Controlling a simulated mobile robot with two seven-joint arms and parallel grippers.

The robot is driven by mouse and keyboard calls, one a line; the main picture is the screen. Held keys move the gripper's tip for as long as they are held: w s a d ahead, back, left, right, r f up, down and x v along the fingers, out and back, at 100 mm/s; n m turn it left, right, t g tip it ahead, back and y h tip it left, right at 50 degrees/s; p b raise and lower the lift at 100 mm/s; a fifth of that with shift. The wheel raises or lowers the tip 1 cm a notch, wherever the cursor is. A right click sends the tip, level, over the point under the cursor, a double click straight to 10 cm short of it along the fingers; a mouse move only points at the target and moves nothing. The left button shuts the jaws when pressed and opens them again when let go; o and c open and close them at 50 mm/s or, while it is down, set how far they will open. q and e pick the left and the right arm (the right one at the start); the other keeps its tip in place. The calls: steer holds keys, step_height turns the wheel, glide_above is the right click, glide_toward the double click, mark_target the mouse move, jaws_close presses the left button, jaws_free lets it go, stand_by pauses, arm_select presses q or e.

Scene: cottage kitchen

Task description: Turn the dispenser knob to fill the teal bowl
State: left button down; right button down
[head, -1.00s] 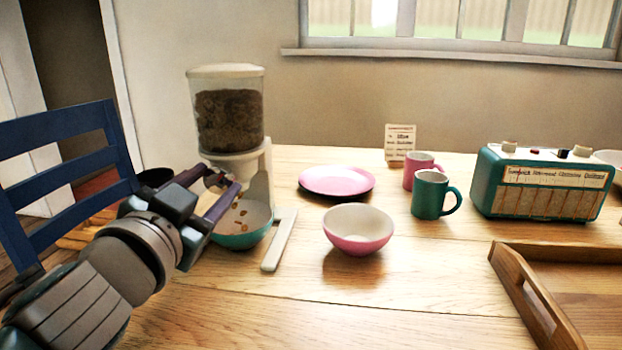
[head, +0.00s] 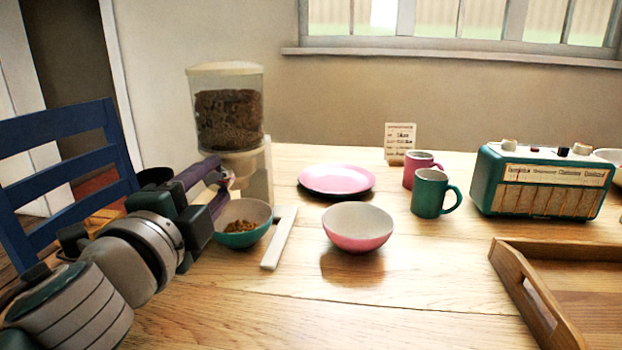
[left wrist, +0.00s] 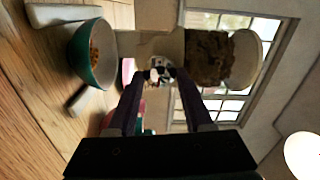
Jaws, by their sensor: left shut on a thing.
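The cereal dispenser (head: 228,120) stands at the back left of the table, its clear hopper part full of brown cereal. The teal bowl (head: 246,238) sits under its spout with a small heap of cereal inside. In the left wrist view the bowl (left wrist: 108,62) and hopper (left wrist: 208,62) show sideways. My left gripper (head: 224,184) is at the front of the dispenser, above the bowl's left side. It is shut on the dispenser knob (left wrist: 158,74), a black-and-white piece between the fingertips. In the head view the fingers mostly hide the knob. My right gripper is not in view.
A pink bowl (head: 357,238) stands right of the dispenser's pale foot (head: 279,240). Behind are a pink plate (head: 337,179), pink mug (head: 411,170), teal mug (head: 430,194) and small card (head: 399,140). A teal radio (head: 540,183) and wooden tray (head: 535,300) occupy the right. The front middle is clear.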

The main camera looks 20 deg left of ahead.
arm_select(q)
steer(key=m, duration=0.4)
steer(key=shift+m, duration=0.3)
stand_by(0.3)
steer(key=shift+c, duration=1.5)
jaws_free()
steer(key=b+v, duration=0.1)
steer(key=v, duration=0.9)
steer(key=shift+b, duration=0.35)
